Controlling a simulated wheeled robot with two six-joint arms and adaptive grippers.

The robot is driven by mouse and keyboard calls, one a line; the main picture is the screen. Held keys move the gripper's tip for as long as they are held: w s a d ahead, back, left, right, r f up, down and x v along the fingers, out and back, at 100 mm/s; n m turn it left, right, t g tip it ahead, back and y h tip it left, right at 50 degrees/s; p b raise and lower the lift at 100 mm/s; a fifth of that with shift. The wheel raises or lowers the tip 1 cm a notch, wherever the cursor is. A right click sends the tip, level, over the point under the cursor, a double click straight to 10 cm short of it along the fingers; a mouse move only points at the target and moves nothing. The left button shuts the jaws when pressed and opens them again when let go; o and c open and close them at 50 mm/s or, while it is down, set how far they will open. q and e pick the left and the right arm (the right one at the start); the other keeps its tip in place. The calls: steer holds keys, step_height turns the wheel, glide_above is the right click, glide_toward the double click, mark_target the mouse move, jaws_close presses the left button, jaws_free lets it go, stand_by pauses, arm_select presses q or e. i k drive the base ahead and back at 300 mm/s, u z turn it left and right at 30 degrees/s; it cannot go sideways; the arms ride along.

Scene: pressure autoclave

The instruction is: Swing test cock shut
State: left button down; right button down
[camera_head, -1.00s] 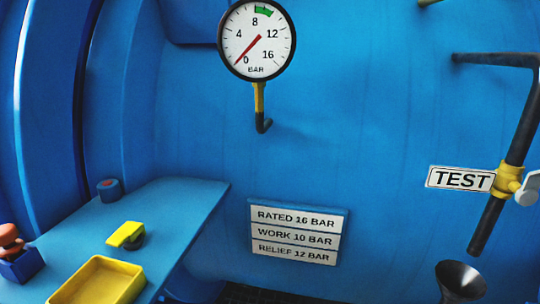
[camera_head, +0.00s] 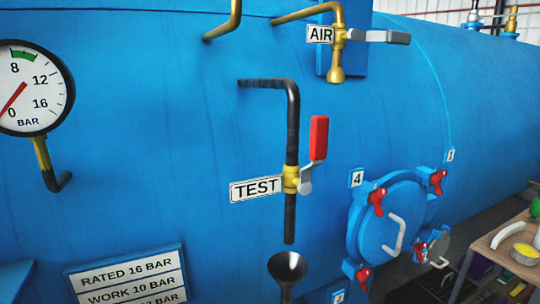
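The test cock (camera_head: 291,179) is a yellow brass valve on a dark vertical pipe (camera_head: 292,120), beside the white TEST label (camera_head: 256,189). Its red-gripped lever (camera_head: 319,138) points upward, roughly in line with the pipe and a little to its right. Below the pipe's open lower end is a dark funnel (camera_head: 287,267). Neither of my grippers shows in the head view.
The pressure gauge (camera_head: 30,90) reads near 0. The air cock (camera_head: 339,34) has a grey lever pointing right. A round hatch (camera_head: 385,225) with red clamps is at lower right, near a bench (camera_head: 497,245). The space before the test cock looks clear.

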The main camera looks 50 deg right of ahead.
mark_target(320, 124)
steer(key=k, duration=0.6)
steer(key=z, duration=1.3)
steer(key=i, duration=0.55)
steer(key=u, duration=3.65)
steer(key=k, duration=1.8)
steer(key=z, duration=1.45)
